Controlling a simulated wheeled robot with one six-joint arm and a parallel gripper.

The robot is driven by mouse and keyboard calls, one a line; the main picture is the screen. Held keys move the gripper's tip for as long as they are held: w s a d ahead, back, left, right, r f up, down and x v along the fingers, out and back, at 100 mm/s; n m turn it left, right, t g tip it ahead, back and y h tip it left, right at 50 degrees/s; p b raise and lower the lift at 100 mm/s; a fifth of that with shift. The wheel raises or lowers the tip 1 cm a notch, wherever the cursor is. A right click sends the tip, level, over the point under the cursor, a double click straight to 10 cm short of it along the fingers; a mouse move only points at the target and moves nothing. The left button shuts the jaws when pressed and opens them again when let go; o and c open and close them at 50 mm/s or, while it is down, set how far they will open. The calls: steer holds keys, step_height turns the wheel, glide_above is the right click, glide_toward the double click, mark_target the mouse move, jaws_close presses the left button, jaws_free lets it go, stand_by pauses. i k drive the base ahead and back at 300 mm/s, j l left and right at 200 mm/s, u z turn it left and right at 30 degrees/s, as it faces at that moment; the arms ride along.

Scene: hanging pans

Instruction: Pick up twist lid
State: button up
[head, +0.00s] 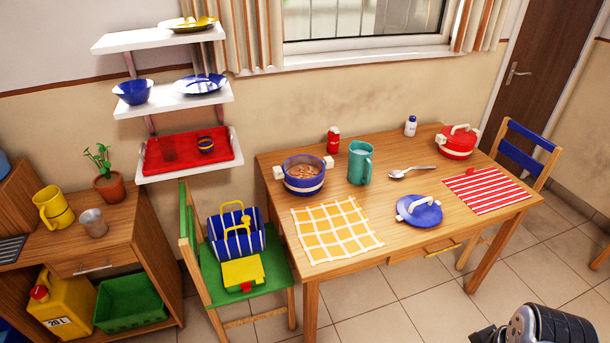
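No part is marked as a twist lid, and I cannot tell which one is meant. A blue lid (418,212) with a white handle lies flat on the wooden table, right of the yellow checked cloth. A yellow canister (61,304) with a red cap (39,293) stands low at the left. A dark grey part of my arm (545,325) shows at the bottom right, apart from all of these. My gripper's fingers cannot be made out.
The wooden table (390,252) also bears a blue pot (304,184), a teal mug (360,163), a spoon (408,172) and a red pot (457,147). A green chair (210,268) with a blue striped basket stands left. Tiled floor (375,310) is clear in front.

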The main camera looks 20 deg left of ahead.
mark_target(418, 211)
steer(key=i+l+u, duration=0.4)
steer(key=i, duration=0.35)
steer(key=i+l+u, duration=0.4)
steer(key=i+l, duration=0.25)
steer(key=i, duration=0.1)
